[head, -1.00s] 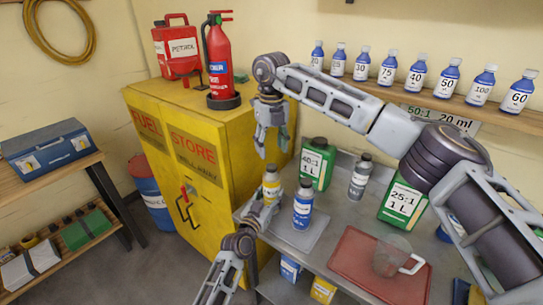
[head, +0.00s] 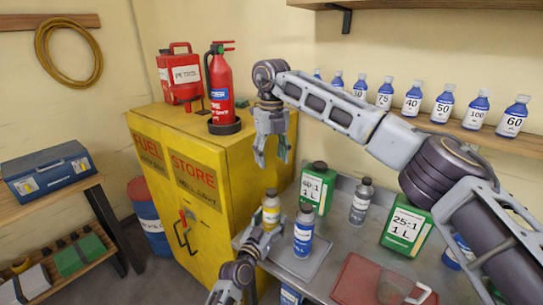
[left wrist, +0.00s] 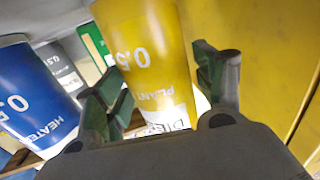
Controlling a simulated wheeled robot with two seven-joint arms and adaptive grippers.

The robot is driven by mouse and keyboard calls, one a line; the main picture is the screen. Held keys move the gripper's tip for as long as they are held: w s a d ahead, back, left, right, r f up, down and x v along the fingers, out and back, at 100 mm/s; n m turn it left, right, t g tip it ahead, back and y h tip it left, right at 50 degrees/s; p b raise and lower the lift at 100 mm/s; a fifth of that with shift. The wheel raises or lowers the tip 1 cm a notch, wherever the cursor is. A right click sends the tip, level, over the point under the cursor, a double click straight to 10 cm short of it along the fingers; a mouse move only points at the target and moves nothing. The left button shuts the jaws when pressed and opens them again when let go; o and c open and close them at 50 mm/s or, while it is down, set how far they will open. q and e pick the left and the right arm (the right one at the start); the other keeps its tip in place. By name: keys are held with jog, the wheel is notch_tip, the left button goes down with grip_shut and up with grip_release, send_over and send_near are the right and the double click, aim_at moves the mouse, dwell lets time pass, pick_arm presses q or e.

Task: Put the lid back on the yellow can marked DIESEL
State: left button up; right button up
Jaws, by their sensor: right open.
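The yellow can (head: 271,212) stands upright at the left end of the grey bench. Its yellow body also shows large in the left wrist view (left wrist: 150,50), with PLANT and part of DIESEL on its label, upside down. My left gripper (head: 259,237) is low at the can, its fingers (left wrist: 165,85) on either side of it. Whether they press on it I cannot tell. My right gripper (head: 269,155) is open above the can and shows nothing between its fingers.
A blue-labelled bottle (head: 303,232) stands close right of the can; it shows blue in the left wrist view (left wrist: 35,95). Behind are a green can (head: 317,187) and a grey bottle (head: 361,203). The yellow cabinet (head: 205,225) borders the bench, with a fire extinguisher (head: 220,85) on top.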

pick_arm(q)
jog(key=shift+s+a, duration=0.1)
jog(key=shift+s, duration=0.05)
dwell(0.3)
jog(key=v, duration=1.1)
jog(key=shift+s, duration=0.3)
jog(key=shift+s+a, duration=0.1)
jog(key=shift+a, duration=0.1)
dwell(0.3)
